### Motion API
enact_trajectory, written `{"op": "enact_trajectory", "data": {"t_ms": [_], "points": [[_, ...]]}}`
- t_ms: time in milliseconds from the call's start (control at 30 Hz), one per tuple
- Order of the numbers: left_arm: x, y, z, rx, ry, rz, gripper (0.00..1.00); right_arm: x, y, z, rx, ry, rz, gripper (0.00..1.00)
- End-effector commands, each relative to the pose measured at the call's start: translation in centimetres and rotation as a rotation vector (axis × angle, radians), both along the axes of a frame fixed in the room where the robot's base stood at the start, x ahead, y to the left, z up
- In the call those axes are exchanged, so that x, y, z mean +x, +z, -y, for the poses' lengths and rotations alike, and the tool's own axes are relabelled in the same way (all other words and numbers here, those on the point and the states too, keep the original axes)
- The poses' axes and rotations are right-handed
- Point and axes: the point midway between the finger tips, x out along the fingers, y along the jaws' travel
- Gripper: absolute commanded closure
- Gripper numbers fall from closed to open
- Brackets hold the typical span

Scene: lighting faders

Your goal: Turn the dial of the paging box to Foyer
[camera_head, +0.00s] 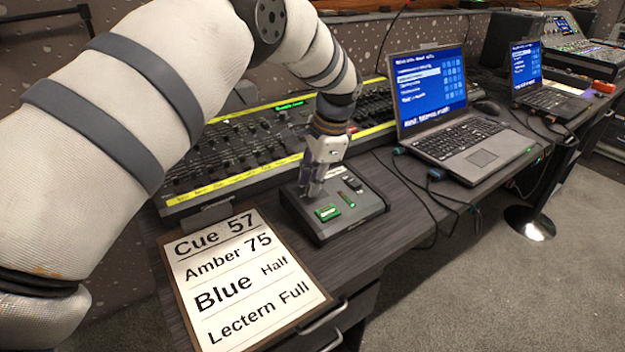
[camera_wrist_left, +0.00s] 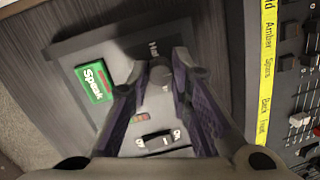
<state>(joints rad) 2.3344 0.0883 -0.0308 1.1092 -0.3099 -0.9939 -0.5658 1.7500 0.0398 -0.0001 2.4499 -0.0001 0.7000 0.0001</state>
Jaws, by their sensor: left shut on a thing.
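The paging box (camera_head: 368,207) is a low dark box with a grey top on the desk. Its green Speak button (camera_head: 327,213) faces the front and also shows in the left wrist view (camera_wrist_left: 93,82). My left gripper (camera_head: 312,186) points down onto the box's left part. In the left wrist view its fingertips (camera_wrist_left: 162,72) are closed around the dial (camera_wrist_left: 160,76), a small round dark knob. The fingers hide most of the dial and its labels; only part of a word beginning "Ha" shows beside it. Where the dial points cannot be told. My right gripper is not in view.
A black rocker switch (camera_wrist_left: 157,140) and a small light (camera_wrist_left: 140,118) sit on the box near the fingers. A fader desk (camera_head: 235,150) stands behind, a cue card (camera_head: 240,275) lies in front left, and a laptop (camera_head: 470,140) with cables stands right.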

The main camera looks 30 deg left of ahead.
Motion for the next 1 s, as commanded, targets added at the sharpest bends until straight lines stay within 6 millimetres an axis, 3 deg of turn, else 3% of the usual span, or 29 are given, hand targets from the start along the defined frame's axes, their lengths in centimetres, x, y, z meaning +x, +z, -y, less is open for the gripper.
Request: {"op": "enact_trajectory", "data": {"t_ms": [233, 267, 333, 667, 767, 1000], "points": [[0.0, -0.1, 0.0, -0.001, 0.001, -0.002, 1.00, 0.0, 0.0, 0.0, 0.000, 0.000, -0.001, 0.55], [0.0, -0.1, 0.0, -0.001, 0.001, -0.002, 0.76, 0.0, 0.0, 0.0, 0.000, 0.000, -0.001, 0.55], [0.0, -0.1, 0.0, -0.001, 0.001, -0.002, 0.61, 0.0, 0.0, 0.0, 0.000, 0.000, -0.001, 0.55], [0.0, 0.3, 0.1, 0.000, 0.002, 0.000, 0.61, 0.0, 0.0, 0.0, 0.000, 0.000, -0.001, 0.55], [0.1, 2.0, 0.5, 0.000, 0.001, 0.004, 0.61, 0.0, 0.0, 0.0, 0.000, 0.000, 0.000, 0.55], [0.2, 8.3, 2.0, 0.000, 0.001, 0.003, 0.61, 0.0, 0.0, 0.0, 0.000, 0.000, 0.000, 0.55]]}}
